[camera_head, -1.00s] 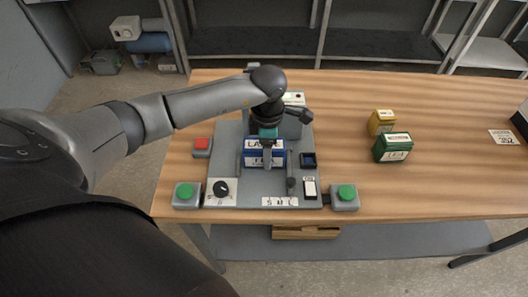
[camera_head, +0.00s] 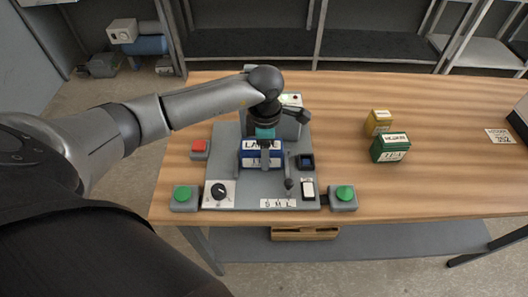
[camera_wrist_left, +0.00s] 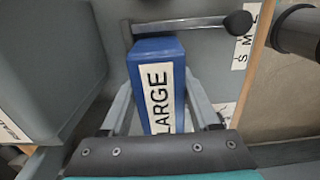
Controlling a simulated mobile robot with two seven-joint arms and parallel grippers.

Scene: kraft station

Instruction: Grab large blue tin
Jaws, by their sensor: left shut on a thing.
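In the left wrist view the tin (camera_wrist_left: 156,51) sits between the two fingers of the left gripper (camera_wrist_left: 160,98), label facing up in the picture. Whether its base touches the panel is hidden. My right gripper is not in view.
The grey panel (camera_head: 225,140) carries a red button (camera_head: 200,146), green buttons (camera_head: 183,193) (camera_head: 345,193), a dial (camera_head: 219,191) and a lever (camera_head: 289,184). A green tin (camera_head: 390,149) and yellow tin (camera_head: 378,121) stand to the right. The wooden table (camera_head: 440,185) is otherwise mostly clear.

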